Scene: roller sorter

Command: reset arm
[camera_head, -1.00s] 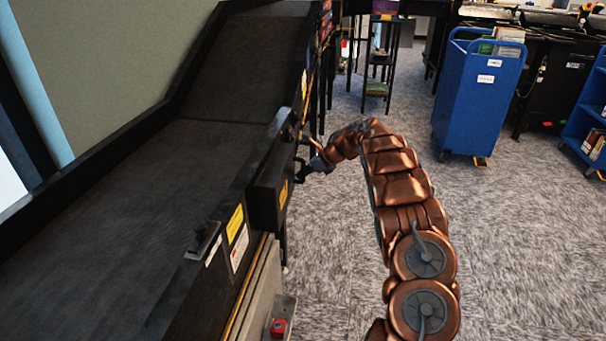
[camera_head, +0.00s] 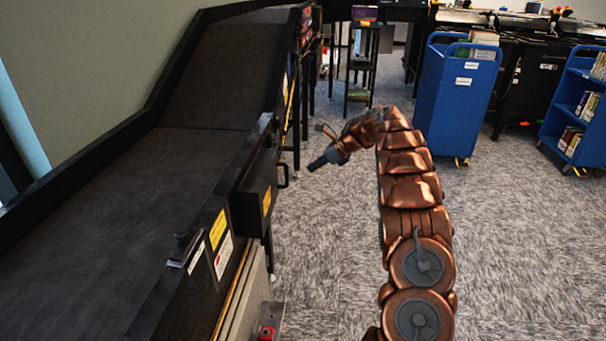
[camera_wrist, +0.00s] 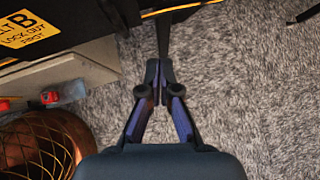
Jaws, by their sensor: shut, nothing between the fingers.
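My copper-coloured arm reaches forward from the bottom of the head view and bends left at its far end. My gripper (camera_head: 318,163) hangs over the carpet, to the right of the conveyor's side and apart from it. In the wrist view my gripper (camera_wrist: 160,70) shows its two fingers close together, shut with nothing between them. The black conveyor (camera_head: 110,190) fills the left side of the head view, with a raised far section.
A red button (camera_head: 266,332) sits low on the conveyor's side. Blue book carts (camera_head: 455,105) and (camera_head: 575,110) stand at the back right. A small shelf stand (camera_head: 361,70) stands at the far middle. Carpet right of my arm is clear.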

